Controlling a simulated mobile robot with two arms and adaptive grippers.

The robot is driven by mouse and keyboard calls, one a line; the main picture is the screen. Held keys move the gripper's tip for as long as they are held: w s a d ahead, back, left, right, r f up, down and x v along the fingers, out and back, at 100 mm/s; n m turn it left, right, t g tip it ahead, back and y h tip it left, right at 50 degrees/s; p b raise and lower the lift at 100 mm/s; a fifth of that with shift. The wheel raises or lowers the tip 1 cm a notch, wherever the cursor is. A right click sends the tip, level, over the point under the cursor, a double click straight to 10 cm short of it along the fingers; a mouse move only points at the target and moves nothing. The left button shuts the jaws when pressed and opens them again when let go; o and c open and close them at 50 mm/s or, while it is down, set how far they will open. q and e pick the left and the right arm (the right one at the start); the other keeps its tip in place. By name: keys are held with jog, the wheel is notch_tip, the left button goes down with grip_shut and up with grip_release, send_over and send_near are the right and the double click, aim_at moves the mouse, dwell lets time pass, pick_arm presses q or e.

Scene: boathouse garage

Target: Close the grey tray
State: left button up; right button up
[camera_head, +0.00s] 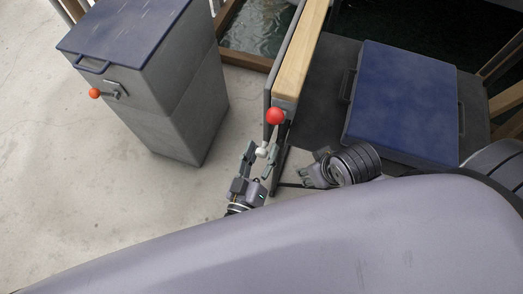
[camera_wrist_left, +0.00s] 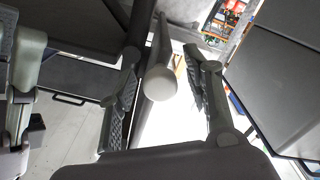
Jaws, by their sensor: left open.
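My left gripper (camera_head: 260,150) is open, with its fingers on either side of a small white knob (camera_head: 262,153). In the left wrist view the knob (camera_wrist_left: 160,83) is the pale round end of a bar between the open fingers (camera_wrist_left: 165,90); I see no clear grip on it. A dark grey flat panel (camera_head: 322,75), which may be the grey tray, lies right of the wood-topped rail under a blue-lidded case. My right gripper (camera_head: 306,177) is just right of the left one, partly hidden by its arm; its jaw opening is unclear.
A red ball (camera_head: 275,116) sits at the near end of the wood-topped rail (camera_head: 299,55), close beyond my left fingertips. The blue-lidded case (camera_head: 405,100) is at right. A grey cabinet (camera_head: 165,105) with an orange-ended lever (camera_head: 95,94) stands left. Bare floor (camera_head: 90,190) lies below it.

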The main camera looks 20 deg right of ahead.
pick_arm(q)
jog(key=shift+s+a, duration=0.1)
jog(key=v, duration=1.1)
jog(key=shift+s+a, duration=0.2)
jog(key=shift+s, duration=0.1)
jog(key=shift+s, duration=0.1)
